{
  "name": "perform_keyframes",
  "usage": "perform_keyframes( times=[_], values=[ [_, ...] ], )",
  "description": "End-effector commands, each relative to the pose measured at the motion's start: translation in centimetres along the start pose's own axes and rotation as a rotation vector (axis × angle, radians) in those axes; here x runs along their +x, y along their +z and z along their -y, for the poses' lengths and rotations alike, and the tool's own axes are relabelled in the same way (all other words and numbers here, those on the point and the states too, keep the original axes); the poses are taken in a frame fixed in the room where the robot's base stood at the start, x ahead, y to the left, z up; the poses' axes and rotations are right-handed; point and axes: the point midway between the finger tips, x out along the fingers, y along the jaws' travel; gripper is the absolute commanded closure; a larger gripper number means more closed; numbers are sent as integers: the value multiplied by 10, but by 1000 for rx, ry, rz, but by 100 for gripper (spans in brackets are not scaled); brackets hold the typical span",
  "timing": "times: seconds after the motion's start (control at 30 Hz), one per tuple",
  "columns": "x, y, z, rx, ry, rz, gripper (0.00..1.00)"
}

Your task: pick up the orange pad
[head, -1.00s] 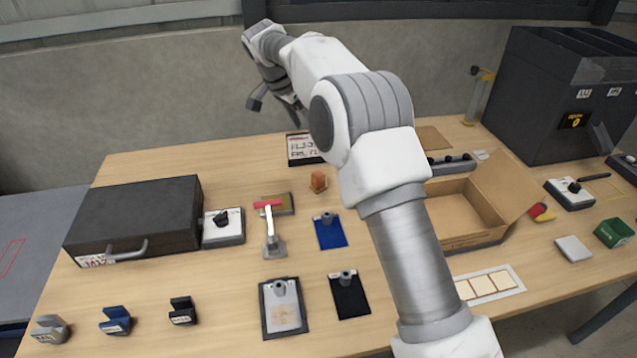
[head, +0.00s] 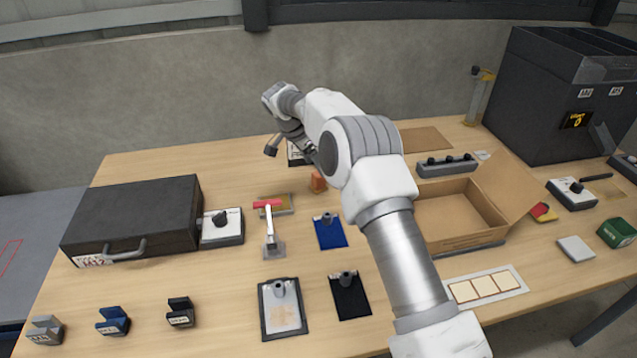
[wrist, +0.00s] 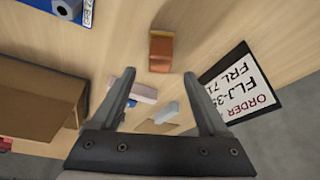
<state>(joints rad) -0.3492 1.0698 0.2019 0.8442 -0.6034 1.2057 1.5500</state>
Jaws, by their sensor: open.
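The orange pad (head: 318,182) is a small upright orange-brown block on the table, just in front of the order sign. In the wrist view the orange pad (wrist: 161,52) shows at the top middle, beyond the fingertips and apart from them. My gripper (wrist: 159,76) is open, with nothing held between its fingers. In the head view my gripper is partly hidden by my arm, up behind the pad and above the table's far part.
The order sign (wrist: 240,85) lies close right of the pad in the wrist view. An open cardboard box (head: 450,215) stands to the right. A dark case (head: 135,220) sits left.

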Motion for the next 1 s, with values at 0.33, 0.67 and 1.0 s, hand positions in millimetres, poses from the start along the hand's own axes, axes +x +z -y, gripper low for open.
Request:
perform_keyframes(
  times=[0.33, 0.67, 1.0],
  values=[
    [34, 6, -1, 0, 2, 2, 22],
    [53, 5, 0, 0, -2, 0, 22],
    [53, 5, 0, 0, -2, 0, 75]
  ],
)
